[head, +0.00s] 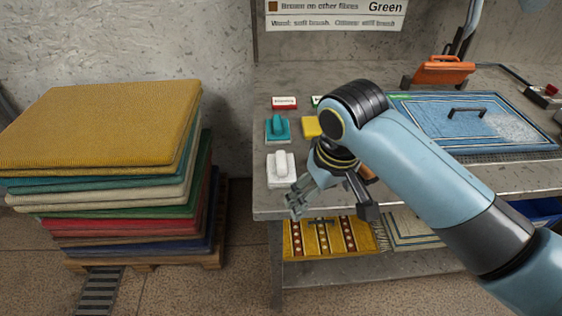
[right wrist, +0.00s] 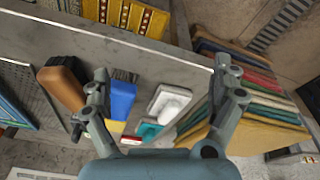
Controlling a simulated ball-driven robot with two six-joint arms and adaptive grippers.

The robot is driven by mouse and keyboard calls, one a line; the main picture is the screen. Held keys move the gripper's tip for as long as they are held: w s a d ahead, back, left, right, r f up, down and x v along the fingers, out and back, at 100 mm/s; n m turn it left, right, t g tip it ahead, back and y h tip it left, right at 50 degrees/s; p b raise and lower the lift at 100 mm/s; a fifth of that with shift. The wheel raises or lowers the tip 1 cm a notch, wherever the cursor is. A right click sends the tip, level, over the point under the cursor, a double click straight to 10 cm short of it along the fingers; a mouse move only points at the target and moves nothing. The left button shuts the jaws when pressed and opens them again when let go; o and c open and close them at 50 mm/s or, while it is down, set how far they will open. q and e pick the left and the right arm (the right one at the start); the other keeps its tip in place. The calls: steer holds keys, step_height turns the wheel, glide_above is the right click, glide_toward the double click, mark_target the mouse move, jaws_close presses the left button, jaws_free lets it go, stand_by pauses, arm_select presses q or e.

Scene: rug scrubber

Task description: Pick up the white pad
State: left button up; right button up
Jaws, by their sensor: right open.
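The white pad (head: 281,177), a flat block with a raised white grip, lies on the grey bench near its front left corner. It also shows in the right wrist view (right wrist: 171,103), between the two fingers and nearer the right one. My right gripper (head: 332,207) is open and empty, to the right of the white pad near the bench's front edge. Its fingers (right wrist: 161,67) are spread wide in the right wrist view, and neither clearly touches the pad. My left gripper is not in view.
A teal pad (head: 277,131) lies just behind the white one, with a yellow block (head: 312,127) beside it. A blue block (right wrist: 122,98) and a brown-handled brush (right wrist: 62,85) are close by. A rug stack (head: 100,125) stands left of the bench (head: 263,204).

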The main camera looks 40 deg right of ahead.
steer(key=w+d+r+m, duration=0.1)
steer(key=w+r+m, duration=0.1)
steer(key=w, duration=0.5)
step_height(320, 180, up, 3)
steer(key=m+g, duration=0.2)
glide_above(281, 159)
steer(key=shift+s+d+r+y+p, duration=0.15)
steer(key=shift+s+d+y+p, duration=0.1)
steer(key=shift+y+p, duration=0.15)
steer(key=shift+w+f+m, duration=0.15)
steer(key=shift+f+m, duration=0.15)
steer(key=f, duration=0.9)
steer(key=shift+a+f, duration=0.25)
steer(key=shift+f, duration=0.15)
steer(key=c, duration=1.3)
steer(key=shift+r, duration=0.1)
